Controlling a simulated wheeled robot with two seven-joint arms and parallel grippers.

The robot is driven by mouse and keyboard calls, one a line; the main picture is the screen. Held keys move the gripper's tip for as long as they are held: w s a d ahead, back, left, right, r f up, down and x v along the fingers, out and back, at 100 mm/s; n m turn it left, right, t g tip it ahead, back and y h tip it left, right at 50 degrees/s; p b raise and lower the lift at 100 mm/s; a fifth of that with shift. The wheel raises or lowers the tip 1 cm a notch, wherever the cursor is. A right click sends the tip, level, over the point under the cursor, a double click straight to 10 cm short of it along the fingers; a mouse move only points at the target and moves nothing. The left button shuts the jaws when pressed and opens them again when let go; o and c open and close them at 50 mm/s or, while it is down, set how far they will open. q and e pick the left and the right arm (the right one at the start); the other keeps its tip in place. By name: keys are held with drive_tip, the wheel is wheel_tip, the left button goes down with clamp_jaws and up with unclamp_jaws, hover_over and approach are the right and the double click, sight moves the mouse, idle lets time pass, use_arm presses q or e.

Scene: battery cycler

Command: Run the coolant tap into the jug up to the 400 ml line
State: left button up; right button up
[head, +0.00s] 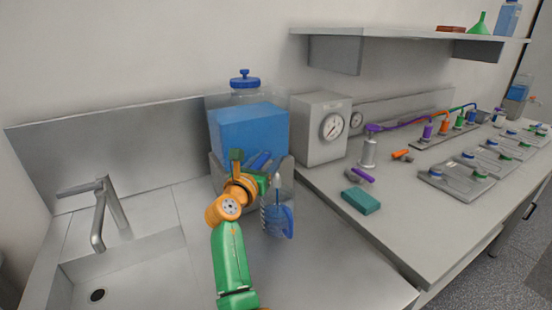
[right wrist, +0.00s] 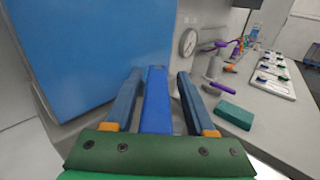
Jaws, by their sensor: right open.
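The coolant tank (head: 248,130) is a large blue block at the back of the counter; it also fills the left of the right wrist view (right wrist: 95,50). A jug (head: 279,222) with blue in it and a blue handle stands in front of the tank, below a pale spout (head: 277,184). The jug's marks are too small to read. My right gripper (head: 264,160) is at the tank's front, above and left of the jug. In the right wrist view its open fingers (right wrist: 156,90) lie either side of a blue bar (right wrist: 156,110), apparently the tap lever. My left gripper is not in view.
A sink with a grey faucet (head: 104,210) is at the left. A gauge box (head: 318,130) stands right of the tank. A teal block (head: 361,201) and a purple-handled tool (head: 362,175) lie on the right counter, with battery trays (head: 456,182) beyond. A shelf (head: 400,34) runs above.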

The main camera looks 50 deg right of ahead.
drive_tip(key=shift+a+r, duration=0.1)
drive_tip(key=shift+r, duration=0.05)
drive_tip(key=shift+a+r, duration=0.35)
drive_tip(key=shift+a, duration=0.2)
drive_tip(key=shift+c, duration=0.2)
drive_tip(key=shift+d+f, duration=0.1)
drive_tip(key=shift+d, duration=0.05)
clamp_jaws()
idle(0.6)
